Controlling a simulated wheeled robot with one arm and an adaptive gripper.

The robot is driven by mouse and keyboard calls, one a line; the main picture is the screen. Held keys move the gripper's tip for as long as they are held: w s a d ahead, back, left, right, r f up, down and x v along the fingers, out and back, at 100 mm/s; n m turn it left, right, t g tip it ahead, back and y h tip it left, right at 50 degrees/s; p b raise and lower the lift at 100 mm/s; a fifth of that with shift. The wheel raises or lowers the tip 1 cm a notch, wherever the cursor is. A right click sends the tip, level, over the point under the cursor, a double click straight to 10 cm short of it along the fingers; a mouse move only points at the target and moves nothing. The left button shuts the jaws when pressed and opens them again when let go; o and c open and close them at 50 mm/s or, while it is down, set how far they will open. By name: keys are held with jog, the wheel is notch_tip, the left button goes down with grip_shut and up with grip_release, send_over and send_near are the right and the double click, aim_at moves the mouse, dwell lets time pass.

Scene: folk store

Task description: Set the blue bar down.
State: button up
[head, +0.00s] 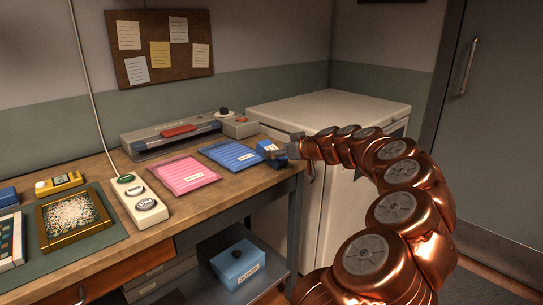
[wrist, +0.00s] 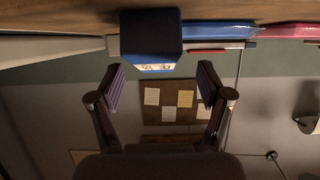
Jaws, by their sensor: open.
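The blue bar (head: 268,149) rests at the right end of the wooden workbench (head: 221,192), beside the blue tray. In the wrist view, the blue bar (wrist: 151,35) is dark blue with a pale label on its near end, and it appears against the bench top, which shows along the upper edge. My gripper (head: 289,149) is just to the right of the bar in the head view. In the wrist view, my gripper (wrist: 161,82) has its two fingers wide apart, with a clear gap on both sides of the bar. Part of the bar is hidden by my gripper in the head view.
A blue tray (head: 231,154) and a pink tray (head: 185,173) lie left of the bar. A grey machine (head: 160,143) stands behind them. A white cabinet (head: 330,105) stands past the bench's right end. A blue box (head: 237,264) sits on the lower shelf.

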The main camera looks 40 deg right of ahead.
aim_at(271, 148)
jog(key=x, duration=0.3)
jog(key=shift+d, duration=0.3)
jog(key=shift+x, duration=0.75)
jog(key=shift+r, duration=0.1)
jog(key=shift+c, duration=0.4)
jog(key=c, duration=1.3)
jog(key=shift+r, duration=0.15)
jog(key=shift+r, duration=1.75)
jog(key=shift+s+a+f, duration=0.1)
jog(key=shift+s+a, duration=0.05)
jog(key=shift+s, duration=0.2)
jog(key=s+a, duration=0.1)
jog(key=s, duration=0.3)
jog(key=s+a+r, duration=0.1)
jog(key=s+a, duration=0.1)
jog(key=s, duration=0.3)
jog(key=s+a, duration=0.2)
jog(key=s, duration=0.3)
jog(key=shift+s+r, duration=0.2)
